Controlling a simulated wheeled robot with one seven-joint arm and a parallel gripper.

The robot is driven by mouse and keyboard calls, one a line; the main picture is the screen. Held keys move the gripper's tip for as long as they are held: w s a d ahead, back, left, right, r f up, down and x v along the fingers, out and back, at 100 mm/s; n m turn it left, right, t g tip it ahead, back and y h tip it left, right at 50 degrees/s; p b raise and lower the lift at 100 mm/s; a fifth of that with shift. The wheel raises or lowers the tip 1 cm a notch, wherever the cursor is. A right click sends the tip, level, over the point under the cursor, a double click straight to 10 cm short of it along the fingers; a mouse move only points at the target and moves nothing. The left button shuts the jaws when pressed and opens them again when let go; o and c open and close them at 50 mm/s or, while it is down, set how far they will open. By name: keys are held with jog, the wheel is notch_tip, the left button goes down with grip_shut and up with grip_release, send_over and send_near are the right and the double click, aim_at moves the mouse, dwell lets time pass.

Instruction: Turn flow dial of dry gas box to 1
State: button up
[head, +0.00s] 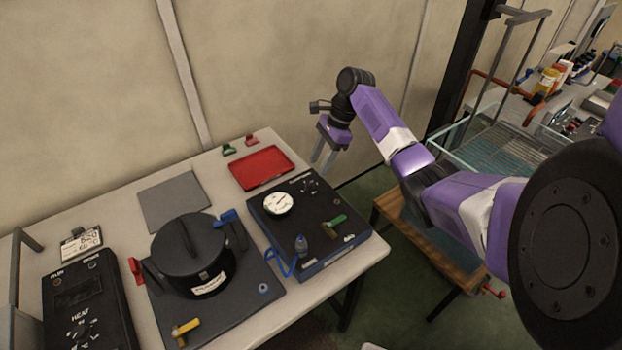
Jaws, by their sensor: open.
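The dark box with a blue lower edge (350,243), which looks like the dry gas box, lies on the right part of the table. A small dark dial (308,185) with pale marks around it is on its far right top; its setting is too small to read. A round white gauge (278,203) and a green-handled valve (334,221) are also on its top. My gripper (323,158) is open and empty, fingers pointing down, beyond the box's far right corner and apart from the dial.
A black lidded pot (193,262) stands on a dark plate left of the box. A heater box (85,310) is at the far left. A red tray (262,168) and grey mat (173,201) lie behind. A glass tank (500,145) stands to the right.

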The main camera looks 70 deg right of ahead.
aim_at(310, 183)
jog(key=shift+p+x, duration=0.35)
jog(key=shift+x, duration=3.2)
jog(key=shift+r, duration=0.1)
grip_shut()
